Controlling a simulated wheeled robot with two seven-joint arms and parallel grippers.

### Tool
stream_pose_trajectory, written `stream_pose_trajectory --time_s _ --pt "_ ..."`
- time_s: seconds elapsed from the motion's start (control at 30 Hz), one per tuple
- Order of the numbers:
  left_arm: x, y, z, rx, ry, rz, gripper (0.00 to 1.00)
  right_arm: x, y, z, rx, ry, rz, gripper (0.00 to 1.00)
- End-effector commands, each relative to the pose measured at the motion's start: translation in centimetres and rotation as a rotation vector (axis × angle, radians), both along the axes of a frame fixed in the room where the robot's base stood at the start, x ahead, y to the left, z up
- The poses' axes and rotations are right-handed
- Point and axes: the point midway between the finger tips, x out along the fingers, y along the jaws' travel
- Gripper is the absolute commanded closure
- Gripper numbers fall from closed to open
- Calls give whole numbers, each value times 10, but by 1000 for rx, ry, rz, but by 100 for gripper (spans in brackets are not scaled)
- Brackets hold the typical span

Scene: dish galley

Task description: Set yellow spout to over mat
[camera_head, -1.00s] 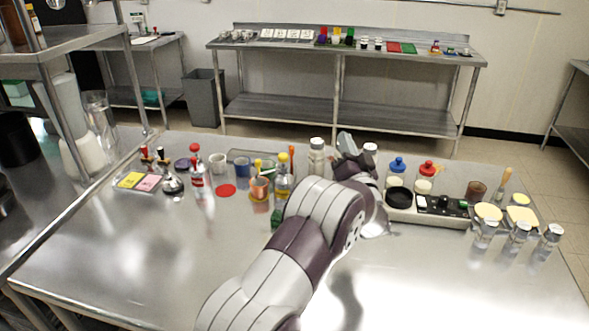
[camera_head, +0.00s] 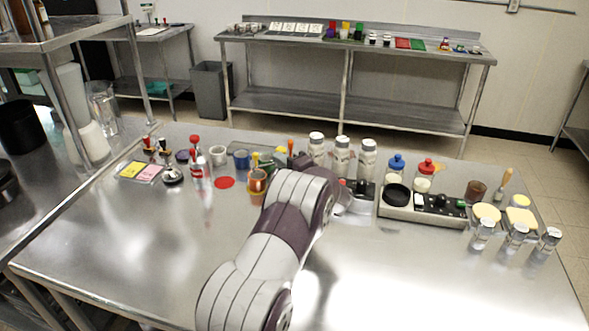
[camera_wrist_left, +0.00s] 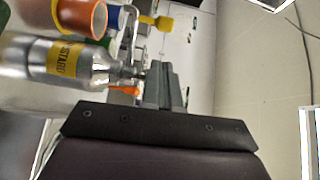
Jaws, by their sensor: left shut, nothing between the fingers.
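A small yellow spout-like piece (camera_wrist_left: 152,22) shows in the left wrist view, beside a pale bracket and beyond the shut fingers. In the head view a yellow tip (camera_head: 255,160) stands above an orange-brown cup (camera_head: 257,182). A flat round red mat (camera_head: 224,183) lies on the steel table left of the cup. My left gripper (camera_wrist_left: 166,84) is shut and empty, near the neck of a metal bottle labelled mustard (camera_wrist_left: 50,60). In the head view my arm hides most of that bottle and the fingers. My right gripper is out of view.
Several white bottles (camera_head: 341,155) stand behind my left arm. The table's front is clear.

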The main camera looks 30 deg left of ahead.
Motion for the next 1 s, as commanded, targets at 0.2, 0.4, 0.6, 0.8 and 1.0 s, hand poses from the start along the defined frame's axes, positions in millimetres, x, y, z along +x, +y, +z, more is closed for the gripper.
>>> stream_pose_trajectory --time_s 0.2,0.4,0.6,0.8,1.0 --pt "-15 26 -1 -1 1 2 100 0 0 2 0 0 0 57" --pt "-18 32 -2 -1 1 1 100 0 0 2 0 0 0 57" --pt "-18 32 -2 -1 0 0 100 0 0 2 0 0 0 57" --pt "-18 33 -1 -2 0 -17 100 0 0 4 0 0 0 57" --pt "-18 36 -1 -1 1 -63 100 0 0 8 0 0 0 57"
